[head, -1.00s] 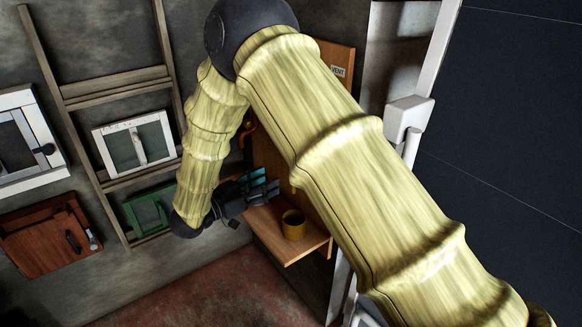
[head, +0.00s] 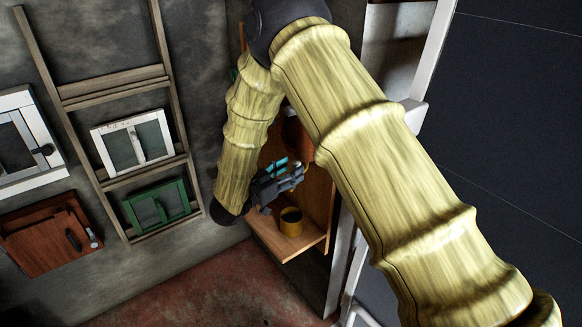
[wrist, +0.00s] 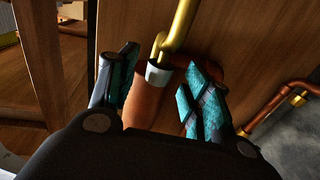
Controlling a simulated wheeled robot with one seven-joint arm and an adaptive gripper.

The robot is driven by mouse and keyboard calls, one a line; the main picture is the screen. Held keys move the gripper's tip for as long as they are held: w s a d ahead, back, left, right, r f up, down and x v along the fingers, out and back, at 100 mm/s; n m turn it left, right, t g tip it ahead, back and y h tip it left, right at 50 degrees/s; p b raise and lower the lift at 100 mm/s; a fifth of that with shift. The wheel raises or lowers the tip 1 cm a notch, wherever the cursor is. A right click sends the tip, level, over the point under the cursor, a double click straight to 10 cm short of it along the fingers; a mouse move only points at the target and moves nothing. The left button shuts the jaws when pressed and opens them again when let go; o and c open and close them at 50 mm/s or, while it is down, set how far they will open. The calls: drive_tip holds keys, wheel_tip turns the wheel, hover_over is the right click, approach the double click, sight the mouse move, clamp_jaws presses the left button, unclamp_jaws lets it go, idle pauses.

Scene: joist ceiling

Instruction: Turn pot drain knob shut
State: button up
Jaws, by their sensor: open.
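My gripper (head: 284,174) is open in front of the wooden back panel, above a yellow cup (head: 291,222). In the wrist view its teal-padded fingers (wrist: 156,92) stand on either side of a reddish-brown cylinder (wrist: 146,106). A pale metal collar (wrist: 159,75) and a bent brass rod (wrist: 178,32) rise beyond it. I cannot tell whether the fingers touch these parts. In the head view a reddish-brown vessel (head: 297,138) shows above the gripper, partly hidden by my arm. I cannot make out the drain knob with certainty.
A wooden shelf (head: 272,238) holds the cup. A copper pipe (wrist: 275,112) with a brass fitting (wrist: 298,99) runs along the right in the wrist view. Framed doors and a ladder-like rack (head: 118,92) are on the left wall. A white post (head: 345,270) stands to the right.

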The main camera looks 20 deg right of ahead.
drive_tip(key=shift+w+d, duration=0.25)
drive_tip(key=shift+d, duration=0.25)
drive_tip(key=c, duration=1)
drive_tip(key=shift+w+a+f+m+g+h+b, duration=0.1)
drive_tip(key=shift+m+g+h+b, duration=0.15)
drive_tip(key=shift+m+g, duration=0.4)
drive_tip(key=shift+w+d+r+m+g+h+b, duration=0.15)
drive_tip(key=shift+m+g+h, duration=0.2)
drive_tip(key=shift+g, duration=0.45)
drive_tip(key=shift+w+a+f+m+g+h+b, duration=0.1)
drive_tip(key=shift+a+f+m+g+h+b, duration=0.1)
drive_tip(key=shift+m+g, duration=0.45)
drive_tip(key=shift+w+m+g+h, duration=0.1)
drive_tip(key=shift+m+g+h, duration=0.2)
drive_tip(key=shift+m+g, duration=0.75)
drive_tip(key=shift+n+g, duration=0.35)
drive_tip(key=shift+n, duration=0.05)
drive_tip(key=o, duration=1)
